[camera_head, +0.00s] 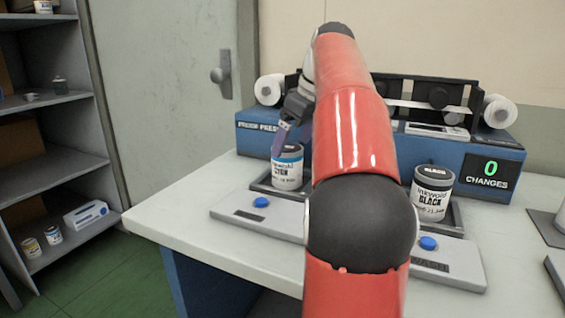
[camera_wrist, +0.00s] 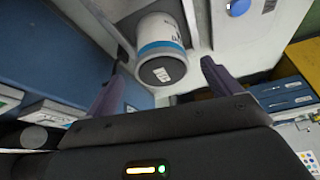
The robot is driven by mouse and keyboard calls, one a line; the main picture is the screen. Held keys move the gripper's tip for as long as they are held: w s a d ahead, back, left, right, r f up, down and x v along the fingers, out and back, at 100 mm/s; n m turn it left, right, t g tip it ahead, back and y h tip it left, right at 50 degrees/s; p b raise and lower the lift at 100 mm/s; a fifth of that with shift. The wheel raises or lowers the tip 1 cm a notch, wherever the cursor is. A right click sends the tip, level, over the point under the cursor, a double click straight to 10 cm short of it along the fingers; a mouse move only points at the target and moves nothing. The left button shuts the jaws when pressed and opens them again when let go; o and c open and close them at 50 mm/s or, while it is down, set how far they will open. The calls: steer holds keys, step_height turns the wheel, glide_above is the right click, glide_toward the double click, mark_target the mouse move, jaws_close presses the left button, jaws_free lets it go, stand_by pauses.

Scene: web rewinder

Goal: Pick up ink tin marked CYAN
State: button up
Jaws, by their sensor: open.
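The ink tin marked CYAN (camera_head: 287,170) is white with a blue band and a dark lid, and stands upright in a shallow tray (camera_head: 262,186) left of my arm. Part of its label is hidden in the head view. My gripper (camera_head: 287,137) is at the tin's upper left, close above its lid. In the wrist view, my gripper (camera_wrist: 165,90) is open with its purple fingers apart. The tin (camera_wrist: 160,45) shows between and beyond the fingertips, its lid facing the camera. I see no contact between fingers and tin.
A tin marked BLACK (camera_head: 432,193) stands in another tray right of my arm. Blue buttons (camera_head: 261,202) sit on the bases in front. The blue press (camera_head: 257,135) with white rolls stands behind. A shelf unit (camera_head: 55,165) is at left. The table's left corner is clear.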

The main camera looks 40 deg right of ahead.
mark_target(285, 162)
steer(key=b+x, duration=0.1)
steer(key=x, duration=0.6)
steer(key=shift+s+a+b, duration=0.1)
steer(key=shift+b, duration=0.25)
steer(key=shift+r, duration=0.1)
steer(key=c, duration=1.4)
